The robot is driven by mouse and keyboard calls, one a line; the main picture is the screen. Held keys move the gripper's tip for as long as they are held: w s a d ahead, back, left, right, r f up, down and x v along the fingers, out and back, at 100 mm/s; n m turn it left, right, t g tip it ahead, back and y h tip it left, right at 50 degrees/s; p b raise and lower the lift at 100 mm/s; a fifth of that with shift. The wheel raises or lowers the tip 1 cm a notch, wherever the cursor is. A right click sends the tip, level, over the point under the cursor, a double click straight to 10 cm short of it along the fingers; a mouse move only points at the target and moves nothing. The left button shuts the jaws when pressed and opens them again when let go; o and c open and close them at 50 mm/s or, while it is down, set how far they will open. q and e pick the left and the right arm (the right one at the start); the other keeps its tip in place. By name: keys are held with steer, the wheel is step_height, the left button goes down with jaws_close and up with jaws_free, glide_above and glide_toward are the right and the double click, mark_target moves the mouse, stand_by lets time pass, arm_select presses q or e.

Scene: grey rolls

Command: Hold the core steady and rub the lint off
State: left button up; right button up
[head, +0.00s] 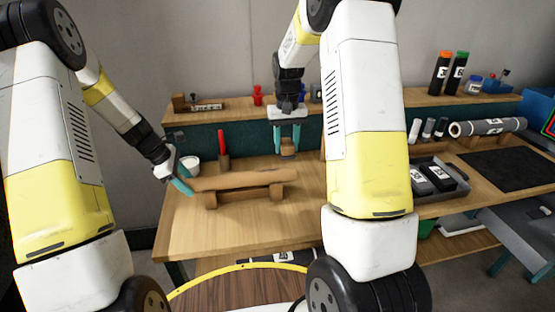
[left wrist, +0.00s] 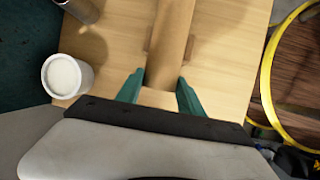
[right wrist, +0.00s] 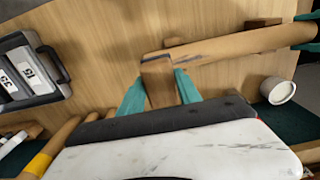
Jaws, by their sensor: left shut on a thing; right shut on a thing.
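A brown cardboard core (head: 240,180) lies across a wooden cradle (head: 250,194) on the table. My left gripper (head: 180,175) is shut on its left end; the core also runs up between the fingers in the left wrist view (left wrist: 172,45). Dark grey streaks, apparently lint, show on the core in the right wrist view (right wrist: 205,50), nearer its free end. My right gripper (head: 287,135) points down beyond the core's right end, shut on a brown block (right wrist: 158,82). The block overlaps the core's free end in the right wrist view; I cannot tell whether they touch.
A white cup (head: 191,163) stands close to my left gripper. A red-handled tool (head: 222,145) stands behind the core. A grey tray (head: 432,180) with dark labelled items and a dark mat (head: 505,168) are to the right. The table in front of the cradle is clear.

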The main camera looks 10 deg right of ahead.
glide_toward(252, 173)
steer(key=shift+f, duration=2.5)
steer(key=shift+d+f, duration=0.7)
steer(key=shift+d, duration=0.1)
steer(key=shift+c, duration=0.7)
steer(key=shift+d, duration=3.85)
steer(key=shift+a, duration=4.65)
step_height(252, 173, up, 8)
steer(key=shift+r, duration=0.1)
arm_select(q)
steer(key=o, duration=1.5)
